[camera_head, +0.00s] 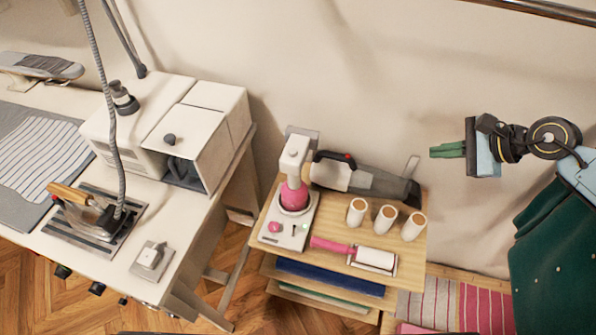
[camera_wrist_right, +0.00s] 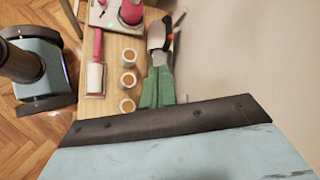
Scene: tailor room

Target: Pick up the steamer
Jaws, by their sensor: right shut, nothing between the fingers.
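A small wooden side table (camera_head: 415,243) holds two appliances, and I cannot tell for sure which is the steamer. One is an upright white and pink device (camera_head: 293,185) on a white base with knobs. The other is a grey and white handheld device (camera_head: 372,183) with a black handle, lying behind it against the wall. In the right wrist view the handheld device (camera_wrist_right: 157,38) shows just past my fingertips. My right gripper (camera_head: 434,150) is shut and empty, its green fingers together, to the right of the table and apart from both devices. My left gripper is out of view.
Several white spools (camera_head: 385,219) and a pink-handled lint roller (camera_head: 372,258) occupy the table's front right. A white workbench (camera_head: 120,262) with an iron (camera_head: 85,208) stands left. Dark green cloth (camera_head: 550,265) hangs right, below my arm. The wall is close behind.

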